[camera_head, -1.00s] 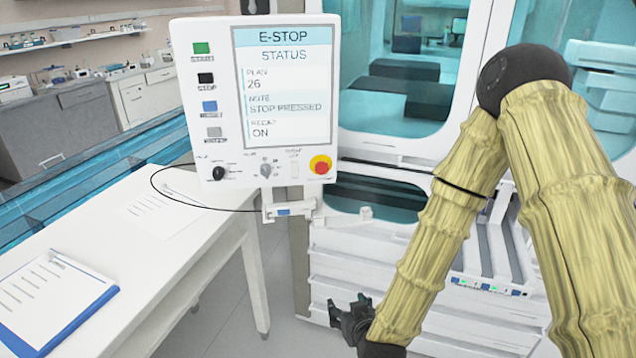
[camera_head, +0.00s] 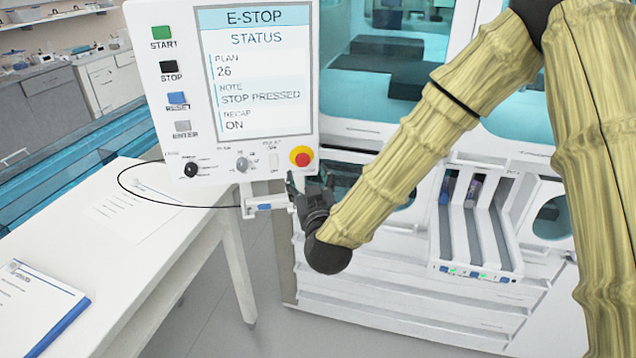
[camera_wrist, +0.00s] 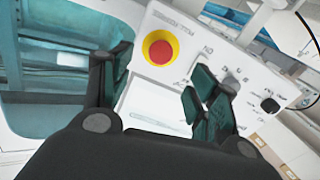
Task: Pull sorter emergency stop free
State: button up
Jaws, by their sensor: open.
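The emergency stop is a red mushroom button on a yellow ring (camera_head: 301,156), at the lower right corner of the white control panel (camera_head: 150,120). The panel's screen (camera_head: 258,75) reads "E-STOP STATUS", "STOP PRESSED". My gripper (camera_head: 308,186) is just below the button in the head view, fingers pointing up toward it. In the wrist view the button (camera_wrist: 160,48) shows ahead, beyond and between the open fingers (camera_wrist: 158,88). The gripper is empty, and the fingers look apart from the button.
Start, stop, reset and enter buttons (camera_head: 176,98) line the panel's left side. Knobs (camera_head: 242,164) sit left of the emergency stop. The white machine (camera_head: 400,300) stands behind.

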aim_at(303, 161)
jog(key=w+p, duration=0.1)
jog(key=w, duration=0.1)
jog(key=w+p, duration=0.1)
jog(key=w, duration=0.2)
jog(key=w+a, duration=0.1)
jog(key=w, duration=0.2)
jog(key=shift+w+a+p, duration=0.1)
jog(key=shift+p, duration=0.3)
jog(key=c, duration=1.2)
jog(key=shift+s, duration=0.4)
jog(key=o, duration=1.2)
jog(key=shift+w, duration=0.1)
jog(key=shift+c, duration=0.2)
